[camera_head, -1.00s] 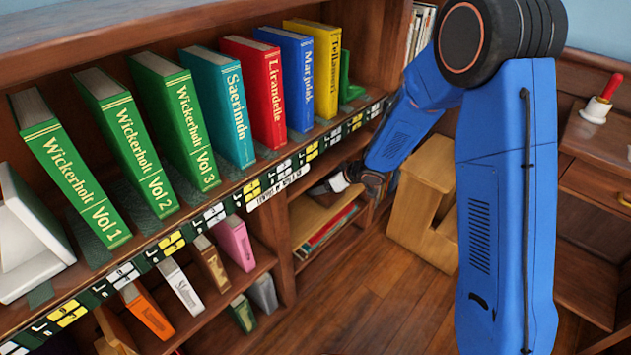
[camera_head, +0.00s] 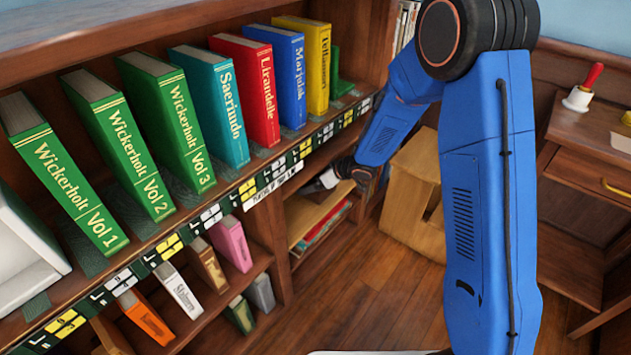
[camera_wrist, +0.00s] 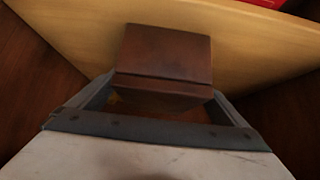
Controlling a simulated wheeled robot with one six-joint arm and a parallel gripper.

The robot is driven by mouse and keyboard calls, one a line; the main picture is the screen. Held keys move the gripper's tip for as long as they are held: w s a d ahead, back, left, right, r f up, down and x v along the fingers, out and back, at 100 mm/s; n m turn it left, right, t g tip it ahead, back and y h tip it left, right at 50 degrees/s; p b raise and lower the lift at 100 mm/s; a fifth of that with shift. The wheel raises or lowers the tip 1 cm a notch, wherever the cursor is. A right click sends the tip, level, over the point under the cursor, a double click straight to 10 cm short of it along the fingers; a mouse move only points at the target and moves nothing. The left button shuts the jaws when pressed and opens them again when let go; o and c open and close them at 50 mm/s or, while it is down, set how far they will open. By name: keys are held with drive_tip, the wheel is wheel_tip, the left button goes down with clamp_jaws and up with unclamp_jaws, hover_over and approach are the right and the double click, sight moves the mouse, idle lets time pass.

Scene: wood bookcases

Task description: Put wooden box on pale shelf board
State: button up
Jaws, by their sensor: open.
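The wooden box (camera_wrist: 163,62) is dark reddish brown and rests on the pale shelf board (camera_wrist: 70,35) in the wrist view. The board also shows in the head view (camera_head: 305,218), in the lower compartment right of the centre divider. My gripper (camera_wrist: 163,90) is open, with a finger on either side of the box's near part; I cannot tell whether they touch it. In the head view my gripper (camera_head: 328,180) reaches in over the board, and the box cannot be made out there.
Several upright books, including a red book (camera_head: 250,92), stand on the shelf above. Books lie below the pale board. A light wooden step stool (camera_head: 410,200) stands to the right, and a desk with a bell (camera_head: 580,98) is farther right. Wood floor is open below.

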drive_tip(key=shift+s+d+r, duration=0.2)
drive_tip(key=shift+d+r, duration=0.1)
drive_tip(key=shift+r, duration=0.15)
drive_tip(key=v, duration=0.2)
drive_tip(key=shift+s+d+r, duration=0.1)
drive_tip(key=shift+s+d, duration=0.05)
drive_tip(key=shift+d, duration=0.15)
drive_tip(key=s+d, duration=0.7)
drive_tip(key=d, duration=0.2)
drive_tip(key=d+r+m+t+h, duration=0.3)
drive_tip(key=d+r+h, duration=0.1)
drive_tip(key=d+r, duration=0.6)
drive_tip(key=s+d+r+m+h, duration=0.3)
drive_tip(key=s+d+r+h, duration=0.1)
drive_tip(key=s+d+r, duration=0.4)
drive_tip(key=s+r+m+g, duration=0.2)
drive_tip(key=s+r, duration=0.1)
drive_tip(key=s, duration=0.9)
drive_tip(key=s+d+r+m+g+y, duration=0.1)
drive_tip(key=s+r, duration=0.3)
drive_tip(key=s, duration=0.9)
drive_tip(key=shift+s+m+g, duration=0.3)
drive_tip(key=shift+m+g, duration=0.1)
drive_tip(key=shift+m, duration=0.3)
drive_tip(key=shift+d, duration=0.15)
